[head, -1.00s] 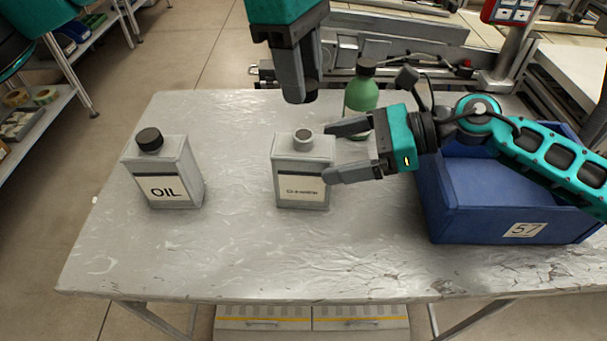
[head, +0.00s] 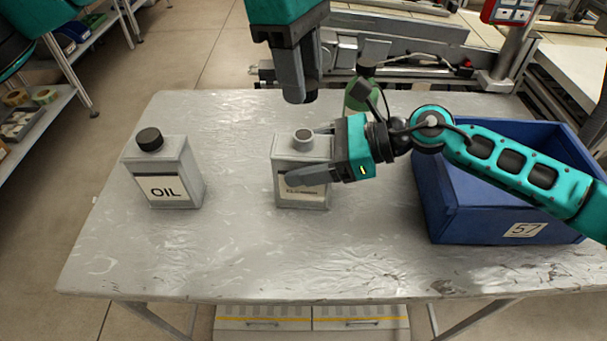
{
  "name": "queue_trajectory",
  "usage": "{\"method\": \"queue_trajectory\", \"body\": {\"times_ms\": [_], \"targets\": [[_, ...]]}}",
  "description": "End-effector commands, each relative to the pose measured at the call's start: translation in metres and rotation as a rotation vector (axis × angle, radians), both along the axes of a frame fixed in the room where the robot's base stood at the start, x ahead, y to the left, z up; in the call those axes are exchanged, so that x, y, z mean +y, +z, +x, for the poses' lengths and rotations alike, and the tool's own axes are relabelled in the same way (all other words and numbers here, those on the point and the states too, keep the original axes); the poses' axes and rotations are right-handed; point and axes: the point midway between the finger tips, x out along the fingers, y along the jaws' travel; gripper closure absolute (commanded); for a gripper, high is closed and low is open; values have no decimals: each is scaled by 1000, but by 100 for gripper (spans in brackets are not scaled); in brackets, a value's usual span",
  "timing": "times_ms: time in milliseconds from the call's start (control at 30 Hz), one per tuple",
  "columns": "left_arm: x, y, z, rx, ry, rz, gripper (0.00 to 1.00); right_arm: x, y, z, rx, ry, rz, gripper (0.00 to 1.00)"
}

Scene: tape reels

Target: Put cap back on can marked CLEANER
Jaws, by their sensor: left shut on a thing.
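The grey can with the pale label (head: 283,150) stands upright on the table, its light neck bare and open on top. Its label is partly covered by a finger, and the lettering is too small to read surely. My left gripper (head: 303,94) is shut on a small dark cap (head: 310,97), held above and apart from the neck. My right gripper (head: 306,157) is open around the can from the right, one finger in front of it and the other behind, partly hidden. I cannot tell whether the fingers touch it.
A can marked OIL (head: 166,175) with a black cap stands on the left of the table (head: 240,250). A blue bin (head: 470,222) marked 57 is at the right. A green bottle (head: 352,97) stands behind my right arm, partly hidden. The front of the table is clear.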

Motion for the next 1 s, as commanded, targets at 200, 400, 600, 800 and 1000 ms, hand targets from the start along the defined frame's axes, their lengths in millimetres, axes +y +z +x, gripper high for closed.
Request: {"method": "queue_trajectory", "body": {"times_ms": [200,400,600,800,1000], "targets": [[0,0,0,0,0,0,89,0,0,0,0,0,0,50],[0,0,0,0,0,0,89,0,0,0,0,0,0,69],[0,0,0,0,0,0,89,0,0,0,0,0,-1,88],[0,-10,0,1,1,2,89,0,0,0,0,1,-1,89],[0,-40,-1,4,1,-1,89,0,0,0,0,1,-1,89]]}}
